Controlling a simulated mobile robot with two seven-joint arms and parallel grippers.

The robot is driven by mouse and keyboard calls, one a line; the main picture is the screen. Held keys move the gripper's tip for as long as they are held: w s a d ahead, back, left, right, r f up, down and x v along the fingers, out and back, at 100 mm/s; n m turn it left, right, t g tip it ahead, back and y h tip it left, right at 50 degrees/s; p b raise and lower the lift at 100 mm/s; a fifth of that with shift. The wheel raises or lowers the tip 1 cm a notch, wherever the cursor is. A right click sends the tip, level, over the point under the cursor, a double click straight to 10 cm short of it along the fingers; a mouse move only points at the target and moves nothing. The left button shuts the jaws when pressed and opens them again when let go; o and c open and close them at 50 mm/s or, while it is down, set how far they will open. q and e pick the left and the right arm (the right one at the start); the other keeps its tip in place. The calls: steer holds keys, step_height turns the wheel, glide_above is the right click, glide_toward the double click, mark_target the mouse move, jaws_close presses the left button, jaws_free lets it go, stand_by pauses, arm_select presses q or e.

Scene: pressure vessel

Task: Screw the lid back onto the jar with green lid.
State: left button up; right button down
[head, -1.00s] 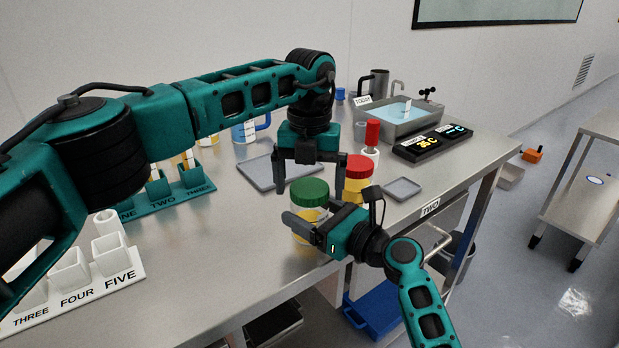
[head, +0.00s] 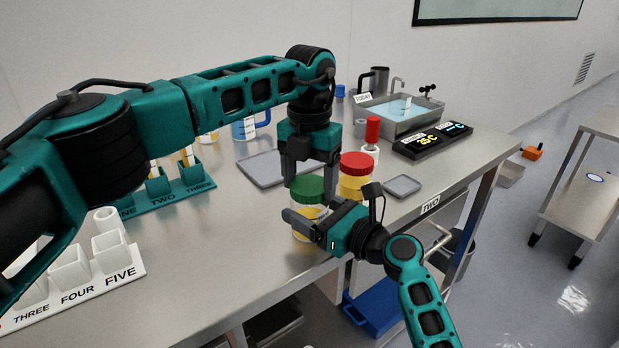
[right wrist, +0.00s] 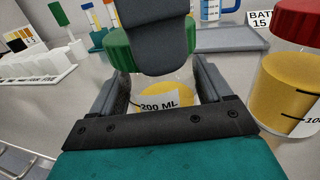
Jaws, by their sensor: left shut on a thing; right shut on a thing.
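The jar (head: 303,231) has a clear body with yellow contents and stands at the table's front edge. Its green lid (head: 304,188) sits on top of it; I cannot tell how tightly. My left gripper (head: 309,182) comes down from above and is shut on the green lid. My right gripper (head: 314,222) is shut around the jar body from the front right. In the right wrist view, the jar's "200 ML" label (right wrist: 160,104) shows between my right fingers. There a dark left-gripper finger covers part of the green lid (right wrist: 119,50).
A red-lidded jar (head: 356,176) with yellow contents stands close behind and right. A small grey tray (head: 402,186) lies right of it, and a larger tray (head: 262,172) lies behind left. Racks (head: 120,276) stand at left. The table's front edge is close.

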arm_select(q)
steer(key=m, duration=0.5)
steer(key=o, duration=1.2)
step_height(320, 180, up, 12)
arm_select(e)
jaws_free()
arm_select(q)
steer(key=shift+r+p, duration=0.4)
arm_select(e)
steer(key=v, duration=1.3)
